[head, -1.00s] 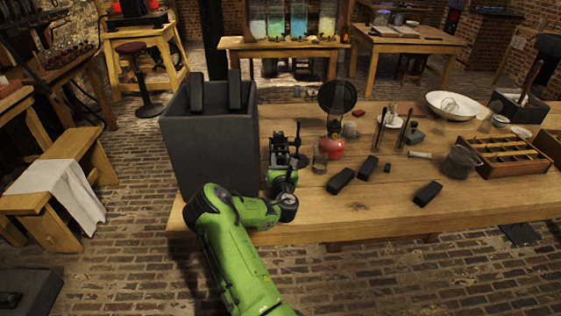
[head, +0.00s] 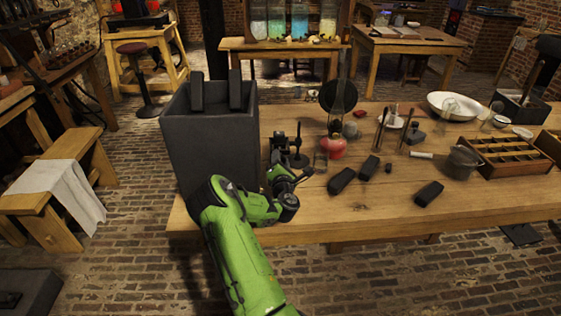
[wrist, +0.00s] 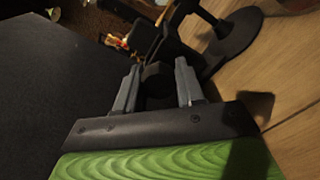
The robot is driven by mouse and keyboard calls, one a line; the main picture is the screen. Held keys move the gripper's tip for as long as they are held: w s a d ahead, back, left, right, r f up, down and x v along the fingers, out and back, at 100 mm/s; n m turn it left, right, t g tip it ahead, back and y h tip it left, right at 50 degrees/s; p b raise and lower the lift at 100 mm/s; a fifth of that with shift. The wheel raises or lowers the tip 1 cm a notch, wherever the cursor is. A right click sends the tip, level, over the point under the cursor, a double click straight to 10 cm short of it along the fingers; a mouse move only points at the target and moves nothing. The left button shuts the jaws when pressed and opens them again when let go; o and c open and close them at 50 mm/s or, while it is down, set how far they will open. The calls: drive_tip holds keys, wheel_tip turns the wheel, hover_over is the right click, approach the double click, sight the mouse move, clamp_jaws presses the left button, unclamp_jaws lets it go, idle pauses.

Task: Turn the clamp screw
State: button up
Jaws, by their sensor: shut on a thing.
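In the wrist view the clamp screw (wrist: 157,82) shows as a dark knob between my two grey fingers. My gripper (wrist: 157,84) is shut on it, one finger on each side. The clamp's dark body (wrist: 182,45) and its round base (wrist: 233,38) lie just beyond the fingertips. In the head view my gripper (head: 277,160) is small and partly hidden against the clamp.
The jar's dark wall (wrist: 55,80) stands close left of my gripper. Several black blocks (head: 341,180) lie farther right. The table's front edge is clear.

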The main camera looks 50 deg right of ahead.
drive_tip(key=shift+f+m, duration=0.15)
drive_tip(key=shift+m, duration=0.15)
drive_tip(key=o, duration=1)
